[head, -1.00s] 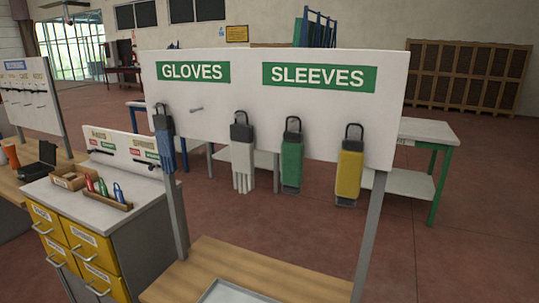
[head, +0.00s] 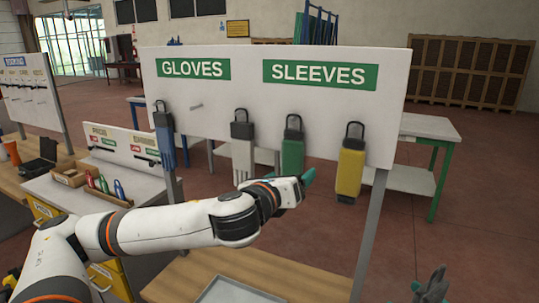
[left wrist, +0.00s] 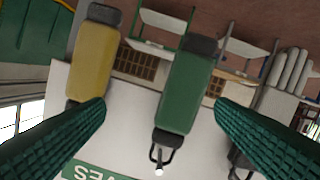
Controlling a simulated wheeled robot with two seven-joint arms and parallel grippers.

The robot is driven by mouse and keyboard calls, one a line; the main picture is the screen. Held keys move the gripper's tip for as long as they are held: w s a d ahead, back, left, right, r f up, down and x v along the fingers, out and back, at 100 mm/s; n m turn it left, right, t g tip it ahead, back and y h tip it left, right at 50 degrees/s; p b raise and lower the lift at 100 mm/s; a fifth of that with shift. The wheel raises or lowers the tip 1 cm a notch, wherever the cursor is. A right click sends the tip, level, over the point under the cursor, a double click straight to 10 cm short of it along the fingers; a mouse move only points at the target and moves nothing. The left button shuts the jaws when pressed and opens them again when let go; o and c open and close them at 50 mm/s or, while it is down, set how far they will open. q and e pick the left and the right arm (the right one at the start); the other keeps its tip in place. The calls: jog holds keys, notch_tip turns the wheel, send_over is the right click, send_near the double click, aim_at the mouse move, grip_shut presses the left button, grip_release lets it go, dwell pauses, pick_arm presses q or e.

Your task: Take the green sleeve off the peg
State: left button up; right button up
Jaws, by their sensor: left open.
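The green sleeve (head: 292,156) hangs by its dark loop from a peg on the white board, under the SLEEVES sign. In the left wrist view the picture is turned over, and the green sleeve (left wrist: 187,88) hangs from the peg (left wrist: 158,172) by its loop. My left gripper (head: 306,178) is in front of the sleeve's lower end in the head view. In the wrist view its dark green fingers (left wrist: 161,104) are apart, with the sleeve showing between them and a gap on each side. My right gripper (head: 430,286) shows at the bottom right edge, partly cut off.
A yellow sleeve (head: 350,172) hangs to the right of the green one. A white glove (head: 242,160) and a blue glove (head: 165,142) hang to the left. The board (head: 225,100) stands over a wooden bench (head: 180,280) with a grey tray (head: 232,291).

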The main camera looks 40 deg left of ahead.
aim_at(292, 132)
pick_arm(q)
jog(key=s+a+r+m+y, duration=0.1)
jog(key=s+a+r+m, duration=0.15)
jog(key=r, duration=0.35)
jog(key=shift+t, duration=0.4)
jog(key=p+x, duration=0.3)
jog(key=x, duration=0.8)
jog(key=shift+f, duration=0.1)
pick_arm(e)
jog(key=shift+n+g, duration=0.4)
jog(key=shift+g, duration=0.2)
jog(key=r, duration=0.4)
jog(key=shift+s+a+r, duration=0.15)
jog(key=shift+s+a, duration=0.05)
jog(key=shift+a, duration=0.05)
pick_arm(q)
jog(key=c, duration=1.1)
jog(key=shift+o, duration=0.2)
jog(key=shift+r+p, duration=0.6)
jog(key=shift+p, duration=0.45)
pick_arm(e)
jog(key=shift+r, duration=0.85)
pick_arm(q)
jog(key=shift+m, duration=0.25)
